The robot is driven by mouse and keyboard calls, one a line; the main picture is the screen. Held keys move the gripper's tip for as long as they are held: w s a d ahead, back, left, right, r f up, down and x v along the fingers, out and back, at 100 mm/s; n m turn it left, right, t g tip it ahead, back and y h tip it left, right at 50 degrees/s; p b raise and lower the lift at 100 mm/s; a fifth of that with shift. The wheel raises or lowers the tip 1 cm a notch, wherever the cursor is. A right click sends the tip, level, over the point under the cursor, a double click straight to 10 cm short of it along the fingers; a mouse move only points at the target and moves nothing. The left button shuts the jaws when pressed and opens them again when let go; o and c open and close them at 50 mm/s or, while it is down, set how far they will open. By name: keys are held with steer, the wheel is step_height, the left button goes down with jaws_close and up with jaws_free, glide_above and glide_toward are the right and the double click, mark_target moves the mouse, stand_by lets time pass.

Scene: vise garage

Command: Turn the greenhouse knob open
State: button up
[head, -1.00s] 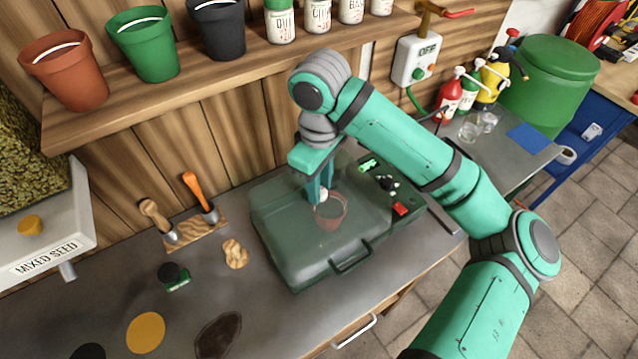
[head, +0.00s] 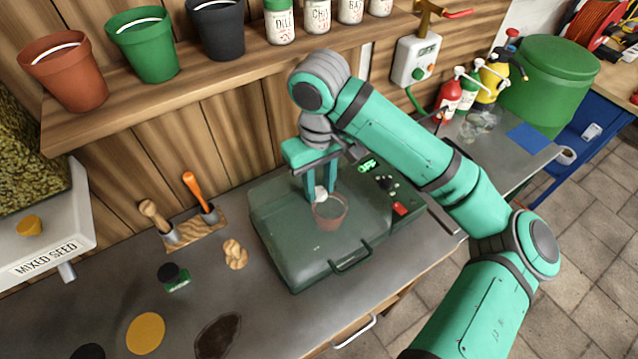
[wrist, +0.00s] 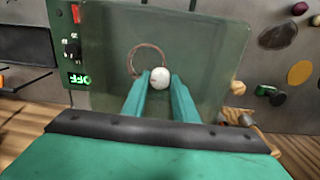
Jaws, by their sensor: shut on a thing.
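The greenhouse (head: 290,245) is a dark green translucent box with a front handle, lying on the grey bench. Its round white knob (head: 320,193) is on the lid; it also shows in the wrist view (wrist: 159,78). My gripper (head: 321,191) points down from above, with one finger on each side of the knob, shut on it. In the wrist view the knob sits between the two teal fingertips (wrist: 160,76). The lid looks closed. A terracotta pot (head: 331,213) shows through the lid, inside.
A control panel with a green display (head: 368,165) and a red switch (head: 400,208) is at the greenhouse's right. A tool holder (head: 195,230) and a tan lump (head: 235,254) lie to the left. A shelf (head: 110,120) with pots runs behind.

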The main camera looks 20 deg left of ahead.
mark_target(321, 191)
steer(key=o, duration=1.1)
steer(key=shift+d, duration=0.1)
steer(key=shift+c, duration=0.2)
step_height(321, 191, up, 11)
steer(key=shift+w+f, duration=0.1)
steer(key=shift+f, duration=0.05)
